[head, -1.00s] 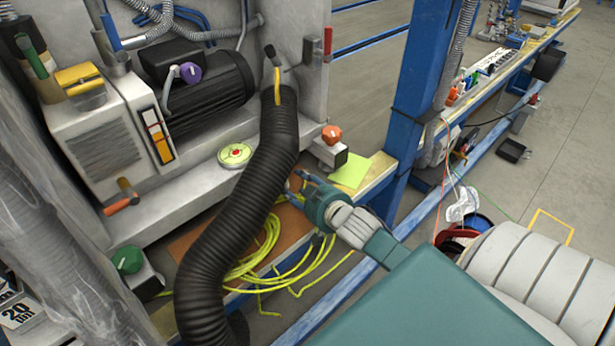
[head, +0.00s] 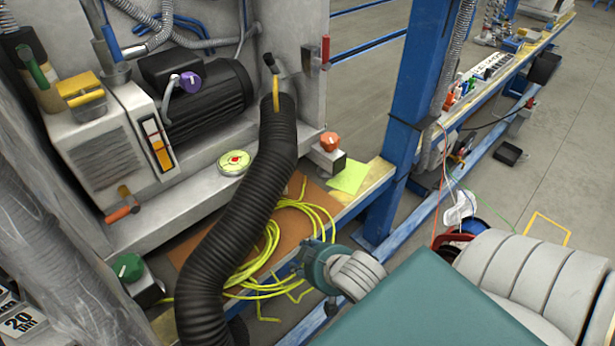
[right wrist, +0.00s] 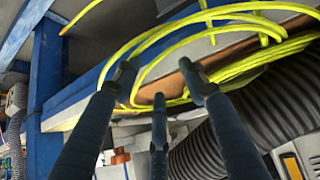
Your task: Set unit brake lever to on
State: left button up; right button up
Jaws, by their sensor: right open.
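Several levers show on the unit in the head view, and no label tells which one is the brake lever. They are a red-handled lever (head: 325,50) on the right panel edge, an orange-handled lever (head: 122,212) low on the left, a purple-knobbed lever (head: 190,82), a green-handled lever (head: 38,75) and a blue-handled lever (head: 111,40). My right gripper (head: 300,264) is at the bench's front edge beside the yellow cable, apart from all of these levers. In the right wrist view its fingers (right wrist: 158,80) are spread and empty. My left gripper is out of view.
A thick black corrugated hose (head: 235,215) crosses in front of the unit. The yellow cable (head: 265,270) lies coiled on a brown board. An orange knob (head: 329,141) and a green knob (head: 127,266) sit on boxes. A blue post (head: 412,110) stands to the right.

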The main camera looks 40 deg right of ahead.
jog(key=s+a+f+n+g+p, duration=0.1)
jog(key=s+a+f+g, duration=0.1)
jog(key=s, duration=0.4)
jog(key=shift+a+f+g+y, duration=0.4)
jog(key=shift+a+f, duration=0.35)
jog(key=shift+a, duration=0.45)
